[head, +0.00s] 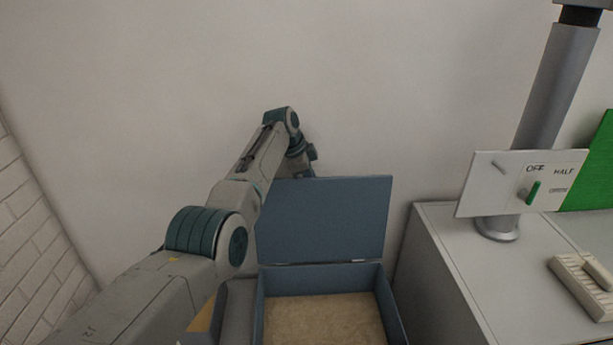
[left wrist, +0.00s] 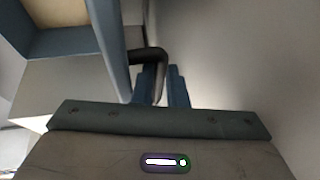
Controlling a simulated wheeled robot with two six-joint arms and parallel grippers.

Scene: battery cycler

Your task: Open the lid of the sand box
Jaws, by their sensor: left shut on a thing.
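The blue sand box (head: 393,312) stands at the bottom centre of the head view, with tan sand (head: 325,322) inside. Its blue lid (head: 325,220) stands up, tilted well open on the hinge at the back edge. My left gripper (head: 309,172) is at the lid's top left edge, its fingertips mostly hidden behind the lid. In the left wrist view the lid (left wrist: 112,50) shows nearly edge-on, and the blue fingers (left wrist: 163,88) are shut on a dark bent handle (left wrist: 150,57) on it. My right gripper is in neither view.
A pale wall (head: 180,90) rises close behind the lid and my left arm. A grey cabinet (head: 445,270) stands to the right of the box. On it are a post with an OFF/HALF switch panel (head: 500,185) and a beige rack (head: 580,285).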

